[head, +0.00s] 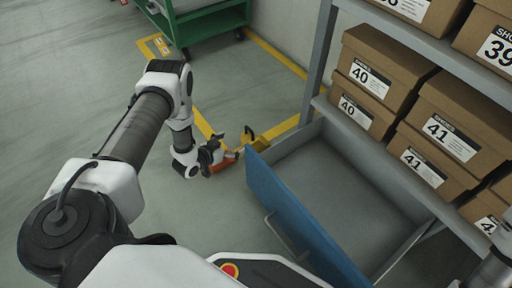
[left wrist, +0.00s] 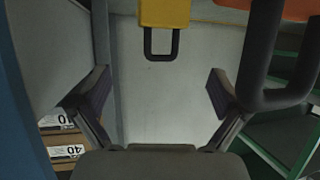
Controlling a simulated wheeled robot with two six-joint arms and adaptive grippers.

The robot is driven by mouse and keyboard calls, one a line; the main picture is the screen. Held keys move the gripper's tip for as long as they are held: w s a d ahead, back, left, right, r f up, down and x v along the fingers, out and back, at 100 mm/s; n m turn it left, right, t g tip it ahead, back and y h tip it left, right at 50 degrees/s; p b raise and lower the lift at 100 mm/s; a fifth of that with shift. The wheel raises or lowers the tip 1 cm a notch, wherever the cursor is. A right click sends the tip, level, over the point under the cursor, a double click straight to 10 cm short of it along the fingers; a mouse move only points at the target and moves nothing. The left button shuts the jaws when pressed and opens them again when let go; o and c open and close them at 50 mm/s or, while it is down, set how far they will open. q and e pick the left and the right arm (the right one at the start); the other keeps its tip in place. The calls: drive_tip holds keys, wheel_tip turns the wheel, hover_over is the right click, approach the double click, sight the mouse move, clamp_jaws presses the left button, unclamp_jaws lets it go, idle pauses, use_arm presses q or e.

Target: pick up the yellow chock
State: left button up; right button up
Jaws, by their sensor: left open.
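The yellow chock (head: 259,143) is on the floor by the yellow floor line, beside the corner of the open drawer. It also shows at the top of the left wrist view (left wrist: 165,12), with its dark loop handle hanging into the gap ahead of my jaws. My left gripper (head: 228,148) is open and empty, low and just left of the yellow chock; its two fingers stand wide apart in the left wrist view (left wrist: 158,85). An orange chock (head: 226,160) sits close to the fingers, partly hidden. My right gripper is out of view.
A blue-fronted drawer (head: 292,216) stands open and empty, right of my left gripper. Shelves of shoe boxes (head: 448,138) rise at the right. A green cart (head: 208,24) stands at the back. The floor at the left is clear.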

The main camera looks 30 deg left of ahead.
sight(250, 136)
use_arm(q)
drive_tip(key=b+x, duration=0.3)
drive_tip(key=x, duration=0.3)
drive_tip(key=shift+w+f+b, duration=0.1)
drive_tip(key=shift+f+b, duration=0.05)
drive_tip(key=shift+b, duration=0.15)
drive_tip(key=b+x, duration=0.4)
drive_tip(key=shift+w+f, duration=0.25)
drive_tip(key=shift+f, duration=0.15)
drive_tip(key=shift+w+r, duration=0.15)
drive_tip(key=shift+r, duration=0.1)
drive_tip(key=shift+c, duration=0.4)
drive_tip(key=c, duration=1.7)
